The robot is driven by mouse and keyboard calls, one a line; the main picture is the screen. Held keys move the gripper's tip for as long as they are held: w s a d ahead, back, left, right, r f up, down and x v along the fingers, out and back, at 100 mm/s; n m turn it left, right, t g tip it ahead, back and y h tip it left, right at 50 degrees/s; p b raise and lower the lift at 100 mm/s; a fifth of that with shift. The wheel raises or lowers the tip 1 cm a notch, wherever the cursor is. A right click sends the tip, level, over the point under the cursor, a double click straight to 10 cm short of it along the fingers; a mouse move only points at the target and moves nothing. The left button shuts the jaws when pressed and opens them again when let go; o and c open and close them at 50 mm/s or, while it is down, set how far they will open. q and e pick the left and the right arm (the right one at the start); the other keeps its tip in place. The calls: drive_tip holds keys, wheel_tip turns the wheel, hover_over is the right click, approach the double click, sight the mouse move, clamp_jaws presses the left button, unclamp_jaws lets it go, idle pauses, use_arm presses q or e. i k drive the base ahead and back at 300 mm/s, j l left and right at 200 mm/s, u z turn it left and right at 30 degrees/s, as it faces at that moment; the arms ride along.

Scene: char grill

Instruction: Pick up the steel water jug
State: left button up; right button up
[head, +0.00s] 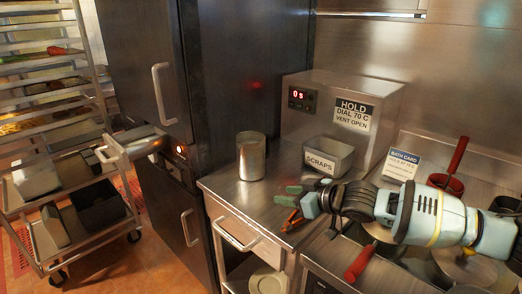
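A plain steel cylinder, which looks like the water jug (251,157), stands upright on the left end of the steel counter (232,188). No handle or spout is clear on it. My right gripper (289,207) reaches in from the right, low over the counter edge. Its fingers point left, with green and orange parts set apart, open and empty. It is in front of and to the right of the jug, not touching it. My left gripper is not in view.
A scraps bin (328,157) stands right of the jug, before a steel holding box (340,115). A red-handled pan (446,182) and a bath card (402,164) are further right. A tall dark cabinet (225,70) rises behind left. A wheeled rack (60,150) stands far left.

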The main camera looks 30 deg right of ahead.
sight(251, 155)
drive_tip(key=i+l, duration=0.75)
drive_tip(key=i, duration=0.1)
